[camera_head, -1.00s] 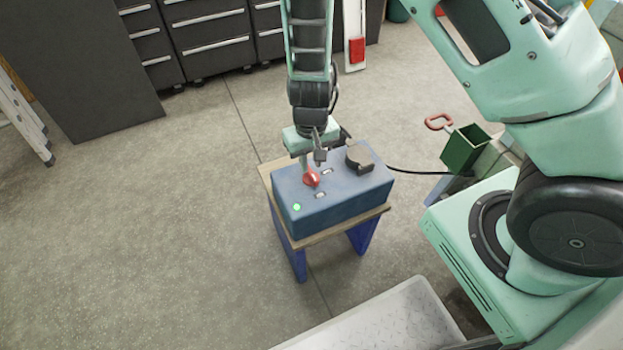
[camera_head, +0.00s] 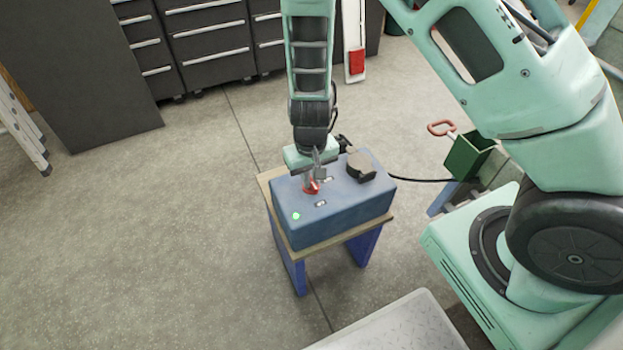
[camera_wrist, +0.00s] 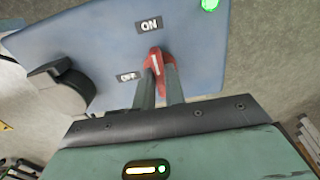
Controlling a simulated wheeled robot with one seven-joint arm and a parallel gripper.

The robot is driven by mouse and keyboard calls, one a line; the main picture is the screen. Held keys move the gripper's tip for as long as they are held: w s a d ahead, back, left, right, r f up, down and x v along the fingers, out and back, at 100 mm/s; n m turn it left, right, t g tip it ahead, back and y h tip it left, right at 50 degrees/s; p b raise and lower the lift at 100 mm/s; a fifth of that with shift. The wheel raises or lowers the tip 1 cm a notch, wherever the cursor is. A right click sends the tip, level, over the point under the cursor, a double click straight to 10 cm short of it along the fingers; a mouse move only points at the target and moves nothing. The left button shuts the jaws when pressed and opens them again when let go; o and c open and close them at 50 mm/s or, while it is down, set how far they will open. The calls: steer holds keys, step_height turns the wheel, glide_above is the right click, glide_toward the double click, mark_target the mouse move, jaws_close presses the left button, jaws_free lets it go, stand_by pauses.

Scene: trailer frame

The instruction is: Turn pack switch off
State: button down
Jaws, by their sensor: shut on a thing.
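The pack switch is a red rotary knob (camera_wrist: 155,60) with a white line, on top of a blue box (camera_head: 340,212). It also shows in the head view (camera_head: 312,188), partly covered by my gripper. In the wrist view the white line points roughly toward the ON label (camera_wrist: 149,26); the OFF label (camera_wrist: 127,77) is to the knob's left. My gripper (camera_wrist: 160,75) is shut on the red knob, one finger on each side. A green light (camera_wrist: 209,4) glows on the box; it also shows in the head view (camera_head: 296,216).
A dark round-ended plug or fitting (camera_head: 361,166) sits on the box, near my gripper. A black cable (camera_head: 415,180) runs from the box to the right. The box stands on a small blue-legged stand (camera_head: 290,260).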

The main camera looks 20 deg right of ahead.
steer(key=n, duration=0.4)
steer(key=shift+n, duration=0.4)
steer(key=n, duration=0.4)
steer(key=shift+n, duration=0.8)
